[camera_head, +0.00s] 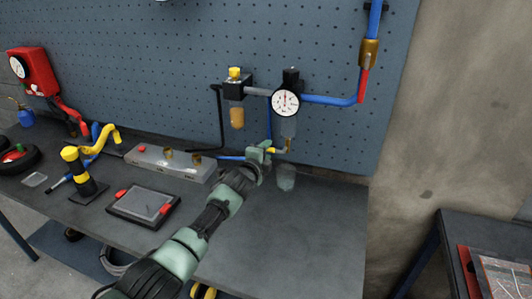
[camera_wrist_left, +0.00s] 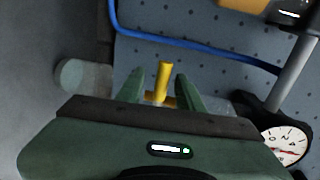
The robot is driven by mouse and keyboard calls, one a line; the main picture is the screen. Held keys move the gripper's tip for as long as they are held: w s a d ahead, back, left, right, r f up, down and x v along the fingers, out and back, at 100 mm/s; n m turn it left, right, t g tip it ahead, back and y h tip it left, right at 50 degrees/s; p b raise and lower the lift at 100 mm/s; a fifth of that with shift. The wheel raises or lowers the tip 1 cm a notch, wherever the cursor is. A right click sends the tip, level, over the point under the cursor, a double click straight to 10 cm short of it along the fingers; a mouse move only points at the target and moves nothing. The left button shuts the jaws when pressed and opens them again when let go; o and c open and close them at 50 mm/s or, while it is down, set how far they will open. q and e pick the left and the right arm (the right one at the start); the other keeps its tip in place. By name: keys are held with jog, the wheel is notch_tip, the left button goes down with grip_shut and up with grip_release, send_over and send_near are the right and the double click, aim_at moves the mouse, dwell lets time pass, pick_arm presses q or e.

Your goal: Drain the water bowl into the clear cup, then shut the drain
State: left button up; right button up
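The clear water bowl (camera_head: 289,127) hangs under the round gauge on the pegboard. Its small yellow drain lever (camera_head: 281,150) is below it, and the lever (camera_wrist_left: 164,78) stands between my fingers in the left wrist view. The clear cup (camera_head: 286,178) stands upright on the bench below the drain; it also shows in the left wrist view (camera_wrist_left: 84,76). I cannot tell how much water either holds. My left gripper (camera_head: 268,149) is open, with its fingers on both sides of the lever and gaps visible. It also shows in the left wrist view (camera_wrist_left: 161,76). My right gripper is out of view.
The gauge (camera_head: 286,102), an amber bowl (camera_head: 237,117) and blue hose (camera_head: 328,100) are close above. The bench (camera_head: 308,240) is clear at the right front.

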pick_arm(q)
jog(key=v, duration=0.7)
jog(key=shift+s+a, duration=0.15)
jog(key=shift+s, duration=0.2)
